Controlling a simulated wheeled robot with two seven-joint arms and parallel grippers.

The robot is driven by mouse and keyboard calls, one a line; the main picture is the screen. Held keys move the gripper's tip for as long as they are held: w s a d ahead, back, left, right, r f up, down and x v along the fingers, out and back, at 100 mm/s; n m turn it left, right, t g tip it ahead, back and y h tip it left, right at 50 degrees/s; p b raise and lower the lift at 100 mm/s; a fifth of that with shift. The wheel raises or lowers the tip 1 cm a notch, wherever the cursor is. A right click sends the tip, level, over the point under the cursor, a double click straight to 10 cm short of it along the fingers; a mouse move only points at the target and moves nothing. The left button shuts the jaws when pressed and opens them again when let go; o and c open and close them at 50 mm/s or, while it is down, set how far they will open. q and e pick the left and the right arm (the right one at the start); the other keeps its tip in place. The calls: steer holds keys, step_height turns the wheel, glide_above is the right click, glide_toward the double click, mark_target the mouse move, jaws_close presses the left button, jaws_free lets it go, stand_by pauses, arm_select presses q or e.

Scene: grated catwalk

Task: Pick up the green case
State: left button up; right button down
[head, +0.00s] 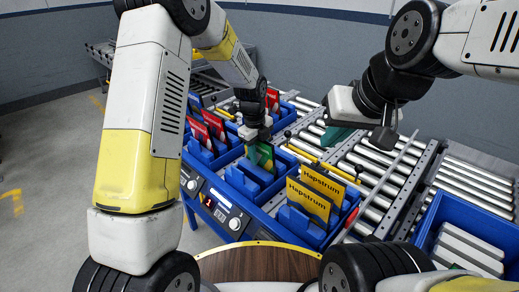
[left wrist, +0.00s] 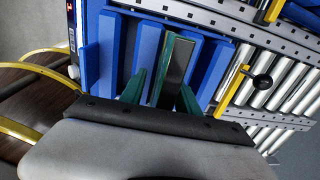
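The green case (head: 261,156) stands upright in a slot of a blue divided bin (head: 236,178), below my left gripper in the head view. In the left wrist view the case (left wrist: 174,68) is seen edge-on, with a dark face and green edges, between blue dividers. My left gripper (left wrist: 163,95) is open, with one green finger on each side of the case's near end. A gap shows on the left side; contact on the right is hard to judge. My right gripper (head: 336,136) hangs over the rollers, away from the case; its finger gap is not clear.
Yellow "Hapstrum" cases (head: 310,203) stand in the nearer blue bin, and red cases (head: 205,130) stand farther left. A roller conveyor (head: 375,160) runs on the right. A blue crate (head: 440,215) with grey items is at the lower right. A round wooden top (head: 258,262) is in front.

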arm_select(q)
jaws_close()
stand_by(0.3)
